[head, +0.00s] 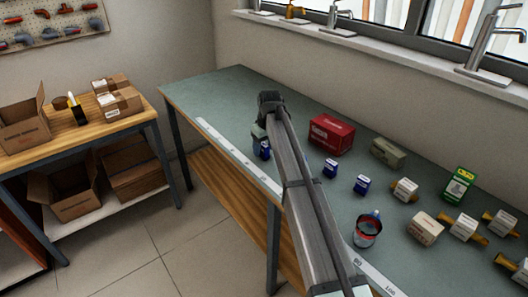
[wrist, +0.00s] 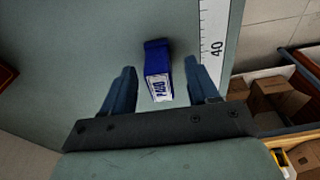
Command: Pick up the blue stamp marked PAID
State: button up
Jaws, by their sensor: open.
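A blue stamp (wrist: 158,58) with a white label lies in the wrist view between the two fingers of my gripper (wrist: 159,78). The fingers are open, with a gap on each side of it. The label's lettering is too small to read for sure. In the head view this blue stamp (head: 264,150) shows partly, beside my gripper (head: 262,140) at the far part of the bench. Two more blue stamps stand to the right in the head view, one nearer the red box (head: 330,168) and one further right (head: 361,184). Their markings cannot be read.
A red box (head: 331,134), an olive box (head: 387,152), a green box (head: 459,184) and a cup (head: 367,230) stand on the bench (head: 215,92). Several labelled fittings lie at right. A ruler strip (wrist: 214,30) runs along the bench edge near the stamp.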

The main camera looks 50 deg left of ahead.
jog(key=shift+a+f, duration=0.2)
jog(key=shift+f, duration=0.7)
jog(key=shift+c, duration=0.2)
grip_shut()
